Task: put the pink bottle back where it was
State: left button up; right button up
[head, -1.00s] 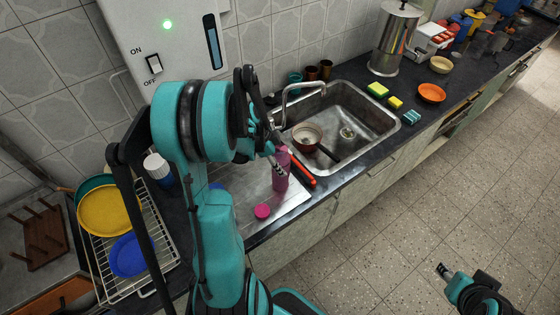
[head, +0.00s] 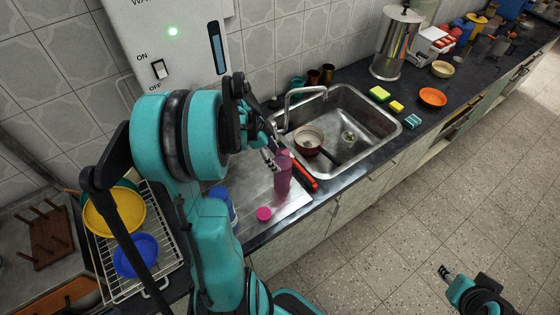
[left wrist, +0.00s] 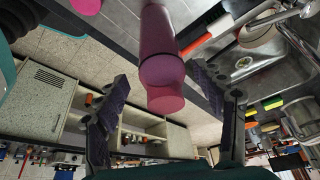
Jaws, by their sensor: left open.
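The pink bottle (head: 283,178) stands upright on the steel drainboard (head: 290,208) beside the sink, with its cap off. A round pink cap (head: 264,213) lies near it. My left gripper (head: 271,160) is open at the bottle's upper part, partly hidden by my arm. In the left wrist view, the bottle (left wrist: 160,58) shows between the two spread fingers of the left gripper (left wrist: 165,95), with room on both sides. Whether either finger touches it I cannot tell. My right gripper (head: 445,271) is at the lower right over the floor, too small to read.
A red-orange handled item (head: 305,184) lies close beside the bottle. A blue container (head: 224,205) stands left of the cap. The sink (head: 372,123) holds a pan (head: 309,139); a faucet (head: 300,92) arches over it. A dish rack (head: 165,268) with plates is at the left.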

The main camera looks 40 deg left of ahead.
pick_arm(q)
jog(key=v, duration=0.5)
jog(key=s+d+r+n+t+y, duration=0.1)
jog(key=s+d+r+n, duration=0.1)
jog(key=d, duration=0.5)
jog(key=s+d+r+n+t+y, duration=0.1)
jog(key=d+n, duration=0.3)
jog(key=d, duration=0.4)
jog(key=s+d+r+n+t+y, duration=0.1)
jog(key=s+d+r+n+t, duration=0.1)
jog(key=d, duration=0.6)
jog(key=shift+s+r+n+p, duration=0.3)
jog(key=shift+r+n+p, duration=0.25)
jog(key=shift+r, duration=0.55)
